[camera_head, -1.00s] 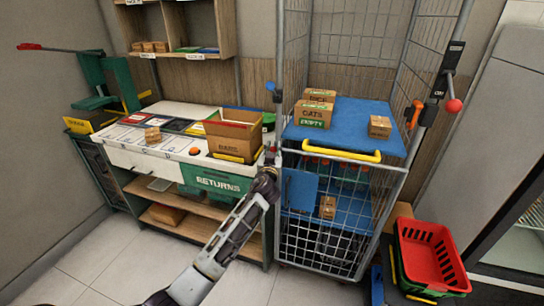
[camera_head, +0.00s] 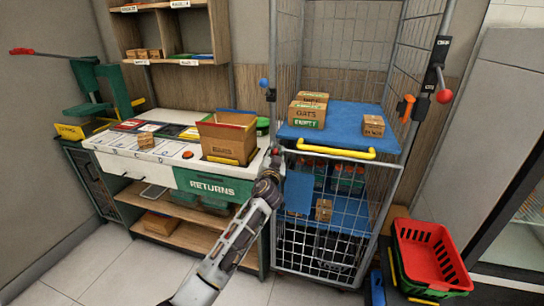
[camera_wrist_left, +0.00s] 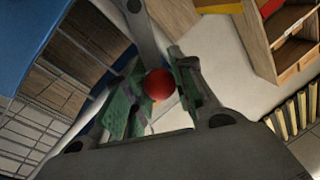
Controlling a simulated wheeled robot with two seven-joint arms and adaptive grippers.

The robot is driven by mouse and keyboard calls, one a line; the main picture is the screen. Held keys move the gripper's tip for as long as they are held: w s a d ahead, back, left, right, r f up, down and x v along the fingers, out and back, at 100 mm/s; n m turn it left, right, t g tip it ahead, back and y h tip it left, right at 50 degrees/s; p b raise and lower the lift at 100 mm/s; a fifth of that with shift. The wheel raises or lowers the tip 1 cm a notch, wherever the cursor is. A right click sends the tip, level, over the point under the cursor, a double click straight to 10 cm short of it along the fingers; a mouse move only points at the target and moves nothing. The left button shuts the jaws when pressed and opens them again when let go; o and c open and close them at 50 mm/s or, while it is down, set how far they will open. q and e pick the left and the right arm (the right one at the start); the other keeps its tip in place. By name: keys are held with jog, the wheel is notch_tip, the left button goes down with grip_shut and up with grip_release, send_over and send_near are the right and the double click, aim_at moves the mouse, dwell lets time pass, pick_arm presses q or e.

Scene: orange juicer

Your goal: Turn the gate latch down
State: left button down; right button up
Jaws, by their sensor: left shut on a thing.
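The gate latch shows in the left wrist view as a grey lever (camera_wrist_left: 143,35) ending in a red ball knob (camera_wrist_left: 158,84). My left gripper (camera_wrist_left: 160,88) is shut on the knob, with a green-padded finger on either side. In the head view, my left gripper (camera_head: 273,162) is at the front left post of the wire cage (camera_head: 325,240), beside the counter's right end. The lever is too small and too covered there to tell its angle. My right gripper is not in view.
The cage holds a blue shelf (camera_head: 345,112) with cartons and has a yellow bar (camera_head: 336,151) in front. Left is the returns counter (camera_head: 130,158) with an open carton (camera_head: 228,138). A red basket (camera_head: 430,250) stands at right. Floor in front is clear.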

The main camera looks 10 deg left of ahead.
pick_arm(q)
jog(key=d+f+m+h+b, duration=0.1)
jog(key=m+b, duration=0.1)
jog(key=m, duration=0.2)
jog(key=d+f+m+t+b, duration=0.1)
jog(key=f+m, duration=0.1)
jog(key=m, duration=0.1)
jog(key=d+f+m+h+b, duration=0.1)
jog(key=f+m+b, duration=0.1)
jog(key=m, duration=0.2)
jog(key=shift+d+m+h+b, duration=0.3)
jog(key=shift+d+f+m+h, duration=0.1)
jog(key=shift+f+m+h, duration=0.1)
jog(key=shift+f+m, duration=0.4)
jog(key=shift+d+f+m+h, duration=0.1)
jog(key=shift+f+m+h, duration=0.1)
jog(key=shift+m, duration=0.7)
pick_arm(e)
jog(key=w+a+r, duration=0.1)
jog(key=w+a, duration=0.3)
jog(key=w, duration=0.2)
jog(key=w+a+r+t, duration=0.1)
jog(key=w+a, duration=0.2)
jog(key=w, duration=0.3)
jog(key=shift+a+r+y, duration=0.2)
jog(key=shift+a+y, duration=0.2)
pick_arm(q)
jog(key=shift+s, duration=0.1)
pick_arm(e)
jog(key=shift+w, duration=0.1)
